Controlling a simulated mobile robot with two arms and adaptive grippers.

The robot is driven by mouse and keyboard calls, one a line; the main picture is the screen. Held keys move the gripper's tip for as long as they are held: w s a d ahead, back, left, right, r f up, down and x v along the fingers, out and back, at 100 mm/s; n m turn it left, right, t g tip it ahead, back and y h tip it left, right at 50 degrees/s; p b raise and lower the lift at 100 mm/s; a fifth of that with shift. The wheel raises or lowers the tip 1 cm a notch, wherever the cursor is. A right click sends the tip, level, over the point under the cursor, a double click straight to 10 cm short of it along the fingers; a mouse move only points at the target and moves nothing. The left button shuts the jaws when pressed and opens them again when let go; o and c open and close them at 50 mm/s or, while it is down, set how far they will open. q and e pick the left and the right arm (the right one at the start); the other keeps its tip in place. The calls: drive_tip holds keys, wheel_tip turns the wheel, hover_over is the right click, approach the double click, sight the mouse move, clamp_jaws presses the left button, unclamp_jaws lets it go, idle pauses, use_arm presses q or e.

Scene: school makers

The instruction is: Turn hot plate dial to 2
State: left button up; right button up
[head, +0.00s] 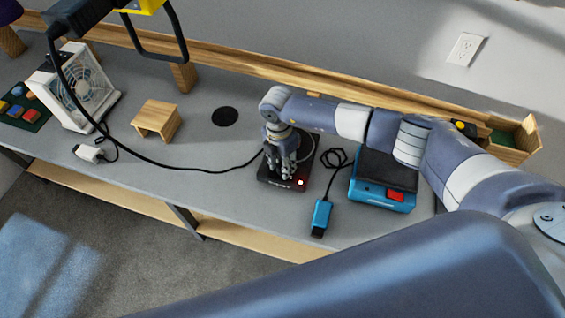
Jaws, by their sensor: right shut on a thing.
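The hot plate (268,181) is a small black unit with a glowing red light (300,182) at its front right corner. It stands on the grey workbench, left of the blue device. My right gripper (286,176) points down over the front of the hot plate. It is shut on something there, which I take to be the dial. The dial and its markings are hidden by the fingers, so its setting cannot be read. My left gripper is not in view.
Right of the hot plate are a blue handheld tool (321,215) with a coiled black cord and a blue device (381,195) with a red switch. Left are a wooden block stand (157,121) and a white fan (85,90). A black cable runs to the hot plate.

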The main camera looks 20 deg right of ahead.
sight(281, 164)
drive_tip(key=shift+w+m, duration=0.1)
drive_tip(key=shift+m, duration=0.9)
drive_tip(key=shift+r, duration=0.1)
drive_tip(key=o, duration=1.1)
drive_tip(key=shift+c, duration=0.2)
wheel_tip(281, 164, up, 12)
drive_tip(key=shift+w, duration=0.4)
drive_tip(key=shift+a, duration=0.1)
